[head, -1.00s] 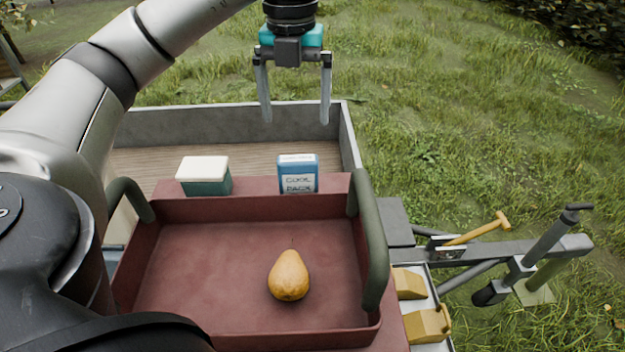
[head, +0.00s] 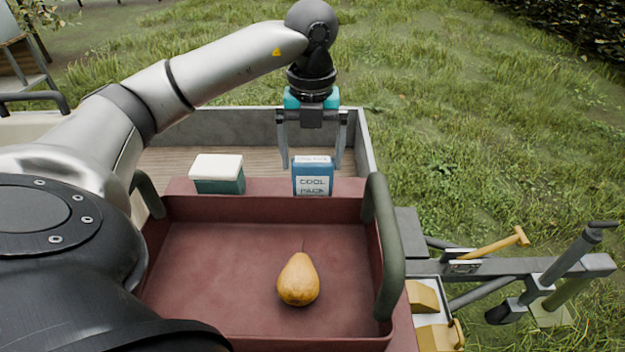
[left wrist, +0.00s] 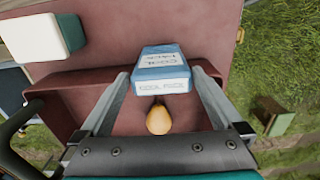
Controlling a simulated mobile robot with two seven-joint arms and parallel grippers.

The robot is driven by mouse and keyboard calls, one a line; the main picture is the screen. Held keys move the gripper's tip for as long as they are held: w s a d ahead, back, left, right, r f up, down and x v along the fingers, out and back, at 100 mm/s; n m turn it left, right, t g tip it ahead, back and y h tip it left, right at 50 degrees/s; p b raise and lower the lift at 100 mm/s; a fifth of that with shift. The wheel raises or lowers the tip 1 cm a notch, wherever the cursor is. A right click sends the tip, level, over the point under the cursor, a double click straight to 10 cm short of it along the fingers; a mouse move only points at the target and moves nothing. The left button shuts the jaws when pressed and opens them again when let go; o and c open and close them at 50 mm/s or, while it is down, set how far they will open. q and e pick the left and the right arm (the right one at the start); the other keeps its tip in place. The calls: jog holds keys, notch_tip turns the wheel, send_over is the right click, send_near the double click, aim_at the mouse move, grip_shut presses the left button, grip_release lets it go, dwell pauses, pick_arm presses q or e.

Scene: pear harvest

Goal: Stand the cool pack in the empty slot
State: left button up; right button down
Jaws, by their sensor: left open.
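The blue cool pack (head: 313,178) with a white label stands upright behind the red tray's back wall in the head view. It also shows in the left wrist view (left wrist: 161,72), between the fingers. My left gripper (head: 311,166) is open and points down, its fingers either side of the cool pack at its top. I cannot tell whether they touch it. In the left wrist view the fingers (left wrist: 160,85) have visible gaps beside the pack. The empty slot cannot be made out in these frames. My right gripper is not in view.
A pear (head: 298,280) lies in the red tray (head: 220,275), which has green handles. A teal box with a white lid (head: 217,170) stands left of the cool pack. A grey-walled wooden bed (head: 215,125) lies behind. Yellow blocks (head: 435,335) and a hitch bar (head: 540,265) are at right.

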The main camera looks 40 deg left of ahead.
aim_at(313, 178)
pick_arm(q)
jog(key=shift+s+d+f+p, duration=0.1)
jog(key=shift+f+p, duration=0.15)
jog(key=shift+f, duration=1.1)
jog(key=shift+s+d+f+p, duration=0.1)
jog(key=shift+f+p, duration=0.1)
jog(key=shift+f, duration=1.15)
jog(key=shift+c, duration=0.2)
jog(key=shift+w+r, duration=0.1)
jog(key=shift+r, duration=0.05)
jog(key=c, duration=1.5)
